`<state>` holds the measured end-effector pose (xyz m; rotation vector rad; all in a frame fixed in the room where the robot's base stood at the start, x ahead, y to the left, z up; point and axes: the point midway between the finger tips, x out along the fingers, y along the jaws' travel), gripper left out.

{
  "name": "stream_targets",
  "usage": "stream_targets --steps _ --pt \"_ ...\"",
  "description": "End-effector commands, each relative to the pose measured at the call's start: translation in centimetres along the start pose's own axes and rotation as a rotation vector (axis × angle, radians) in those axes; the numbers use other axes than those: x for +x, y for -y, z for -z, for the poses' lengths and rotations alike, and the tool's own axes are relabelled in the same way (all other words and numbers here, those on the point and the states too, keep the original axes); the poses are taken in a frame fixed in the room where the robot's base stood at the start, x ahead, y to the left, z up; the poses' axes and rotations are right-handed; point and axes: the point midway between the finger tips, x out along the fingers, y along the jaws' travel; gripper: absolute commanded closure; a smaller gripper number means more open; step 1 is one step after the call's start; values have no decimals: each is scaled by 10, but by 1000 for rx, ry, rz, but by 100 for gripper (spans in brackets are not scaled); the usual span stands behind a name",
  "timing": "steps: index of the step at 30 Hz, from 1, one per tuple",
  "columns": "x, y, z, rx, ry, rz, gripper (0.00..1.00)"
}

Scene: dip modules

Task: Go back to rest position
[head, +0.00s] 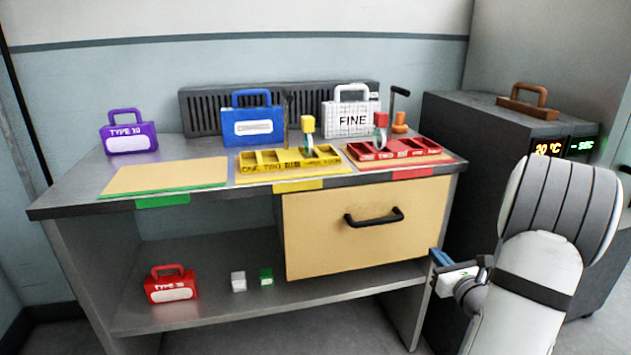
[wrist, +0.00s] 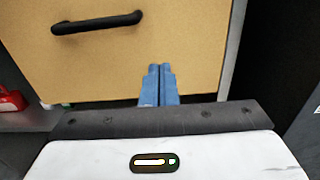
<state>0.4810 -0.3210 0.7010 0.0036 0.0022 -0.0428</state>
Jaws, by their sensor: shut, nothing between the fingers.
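My gripper (head: 437,257) is in front of the right end of the workbench, near the lower right corner of the drawer. In the wrist view its blue fingers (wrist: 158,82) are together, with nothing between them. They point toward the tan drawer front (wrist: 190,40). The drawer (head: 335,245) is closed, and its black handle (head: 374,217) is up and left of my gripper. My white and grey arm covers the lower right of the head view.
On the bench top (head: 90,190) stand a purple case (head: 128,139), a blue case (head: 252,127), a white "FINE" case (head: 350,121), a yellow tray (head: 285,174) and a red tray (head: 420,157). A red case (head: 171,289) sits on the lower shelf (head: 215,312). A dark cabinet (head: 470,135) stands right.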

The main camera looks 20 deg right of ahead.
Motion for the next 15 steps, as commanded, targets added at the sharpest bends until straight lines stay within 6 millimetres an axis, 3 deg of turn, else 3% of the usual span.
stream_targets --steps 4,7,11,15 --pt "4 -15 -13 -25 -8 -49 100" --pt "12 -54 -40 -90 -30 -174 100" --pt "14 -138 -87 -255 -79 -449 100" --pt "-12 -233 -134 -509 -126 -796 100"
